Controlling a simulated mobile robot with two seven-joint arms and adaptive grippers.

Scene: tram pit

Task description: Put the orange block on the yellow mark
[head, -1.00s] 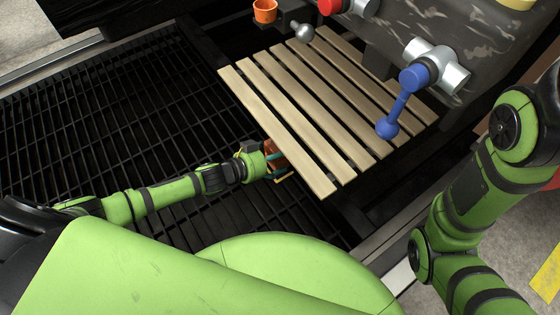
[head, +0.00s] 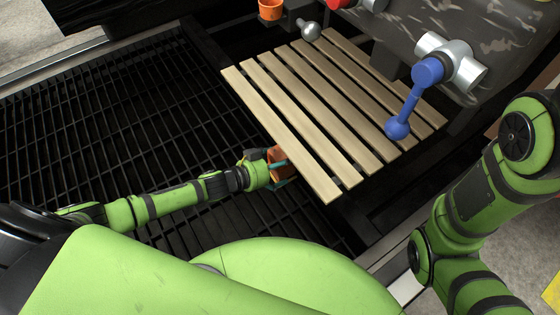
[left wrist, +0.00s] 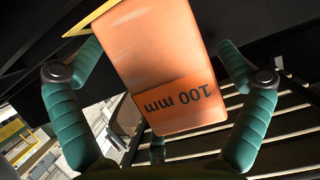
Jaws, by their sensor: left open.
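The orange block (left wrist: 160,60) fills the middle of the left wrist view, with a dark "100 mm" label near its lower end. My left gripper (left wrist: 160,80) is open, with one teal finger on each side of the block. I cannot tell whether a finger touches it. In the head view the block (head: 278,154) shows partly beside the left edge of the slatted wood, at my left gripper (head: 276,172). A yellow strip (left wrist: 90,18) shows behind the block in the wrist view; I cannot tell if it is the mark. My right gripper is out of view.
A wooden slatted platform (head: 300,130) lies right of the left gripper, with a dark grating (head: 90,120) to its left. A blue ball-ended lever (head: 410,105) hangs over the slats. An orange cup (head: 270,9) stands at the back. Yellow floor paint (head: 552,290) shows at lower right.

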